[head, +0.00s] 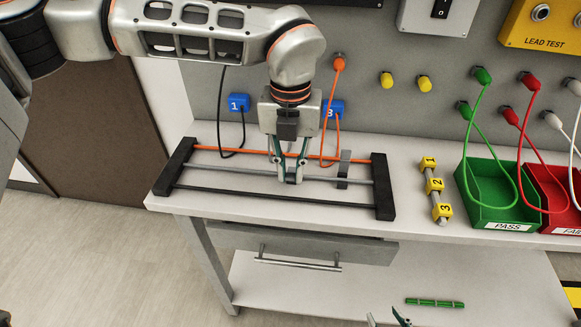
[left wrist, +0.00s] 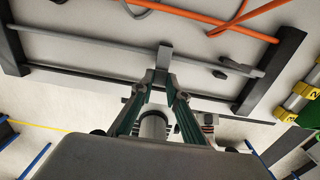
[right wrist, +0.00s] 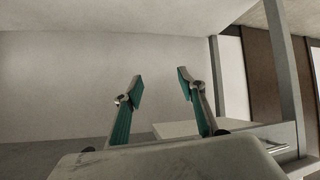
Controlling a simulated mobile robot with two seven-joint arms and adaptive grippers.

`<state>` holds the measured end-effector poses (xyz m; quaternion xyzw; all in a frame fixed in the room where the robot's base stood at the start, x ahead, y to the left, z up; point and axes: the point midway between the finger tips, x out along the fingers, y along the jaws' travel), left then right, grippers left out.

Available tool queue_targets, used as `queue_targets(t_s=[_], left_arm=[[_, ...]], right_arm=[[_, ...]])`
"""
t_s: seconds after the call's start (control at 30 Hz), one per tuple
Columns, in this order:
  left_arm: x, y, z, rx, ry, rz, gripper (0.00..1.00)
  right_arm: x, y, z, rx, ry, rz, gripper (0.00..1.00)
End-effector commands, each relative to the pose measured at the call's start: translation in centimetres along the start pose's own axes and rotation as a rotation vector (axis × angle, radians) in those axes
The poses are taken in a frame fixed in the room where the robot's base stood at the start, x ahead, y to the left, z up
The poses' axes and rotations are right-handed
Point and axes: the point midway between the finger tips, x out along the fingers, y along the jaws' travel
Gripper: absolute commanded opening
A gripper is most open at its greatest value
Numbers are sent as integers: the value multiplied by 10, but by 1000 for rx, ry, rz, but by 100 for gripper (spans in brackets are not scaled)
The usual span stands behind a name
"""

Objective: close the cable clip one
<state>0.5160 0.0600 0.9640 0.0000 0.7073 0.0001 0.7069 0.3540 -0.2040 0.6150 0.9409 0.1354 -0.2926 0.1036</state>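A rack with black end blocks (head: 384,188) holds an orange, a grey and a black line. A grey upright clip piece (head: 344,170) stands across the lines at the right. It also shows in the left wrist view (left wrist: 240,68). My left gripper (head: 289,178) points down over the middle of the rack. Its fingertips are close together around a small grey clip piece (left wrist: 165,58) on the grey line; fingers hide most of it in the head view. My right gripper (right wrist: 158,85) is open and empty, low beside the bench; its fingertips show at the head view's bottom edge.
Yellow blocks numbered 1 to 3 (head: 433,185) stand right of the rack. A green PASS bin (head: 495,215) and a red bin (head: 553,205) lie further right. Blue tags (head: 239,103) and plugged cables are on the back panel. A green stick (head: 435,302) lies on the lower shelf.

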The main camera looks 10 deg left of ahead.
Motion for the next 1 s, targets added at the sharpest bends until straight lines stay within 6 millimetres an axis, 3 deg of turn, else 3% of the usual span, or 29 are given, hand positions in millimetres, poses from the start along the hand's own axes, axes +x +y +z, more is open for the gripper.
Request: queue_targets(t_s=[0.5,0.97,1.0], left_arm=[[17,0,-9,5,-236,1,0],[14,0,-9,0,-294,-1,0],[14,0,-9,0,-294,-1,23]], right_arm=[[8,-2,21,-12,-19,2,40],[13,8,5,-23,11,19,40],[13,8,5,-22,11,19,40]])
